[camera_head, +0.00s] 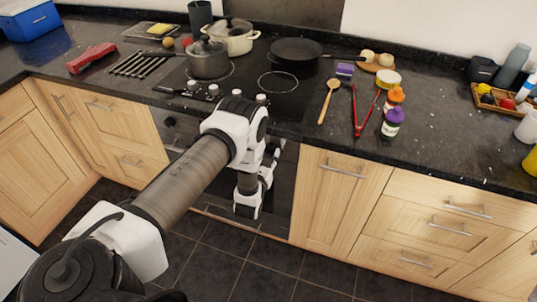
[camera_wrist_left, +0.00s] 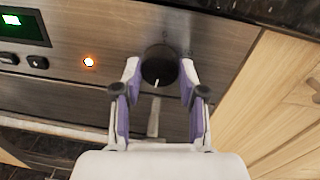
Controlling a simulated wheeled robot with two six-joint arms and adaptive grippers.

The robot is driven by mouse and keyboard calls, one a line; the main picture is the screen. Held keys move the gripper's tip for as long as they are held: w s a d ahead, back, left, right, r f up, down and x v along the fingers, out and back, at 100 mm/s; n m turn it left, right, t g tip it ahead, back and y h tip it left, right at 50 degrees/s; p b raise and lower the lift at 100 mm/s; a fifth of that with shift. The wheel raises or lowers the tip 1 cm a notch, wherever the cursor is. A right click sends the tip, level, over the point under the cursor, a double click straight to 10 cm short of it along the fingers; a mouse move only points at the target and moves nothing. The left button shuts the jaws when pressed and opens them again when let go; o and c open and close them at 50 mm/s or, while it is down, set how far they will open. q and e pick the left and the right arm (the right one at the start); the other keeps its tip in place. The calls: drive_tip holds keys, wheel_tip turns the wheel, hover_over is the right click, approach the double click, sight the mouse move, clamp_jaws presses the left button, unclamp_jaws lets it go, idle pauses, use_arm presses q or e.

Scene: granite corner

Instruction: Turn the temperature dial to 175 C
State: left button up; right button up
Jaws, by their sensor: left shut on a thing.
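The temperature dial (camera_wrist_left: 158,64) is a round black knob on the oven's brushed metal panel, in the upper middle of the left wrist view. A short white mark on it points down, slightly left. The scale markings around it are too faint to read. My left gripper (camera_wrist_left: 160,74) is shut on the dial, one finger at each side. In the head view my left arm covers much of the oven front (camera_head: 282,190), and the dial cannot be made out there. My right gripper is not in view.
A green-lit display (camera_wrist_left: 22,24), black buttons (camera_wrist_left: 36,62) and a glowing orange lamp (camera_wrist_left: 88,62) are left of the dial. The dark countertop (camera_head: 440,150) overhangs above, holding a steel pot (camera_head: 208,60), a frying pan (camera_head: 297,51) and a wooden spoon (camera_head: 328,100).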

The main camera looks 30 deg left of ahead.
use_arm(q)
drive_tip(key=o, duration=1.1)
drive_tip(key=shift+o, duration=0.2)
drive_tip(key=v, duration=0.7)
drive_tip(key=shift+s+d, duration=0.1)
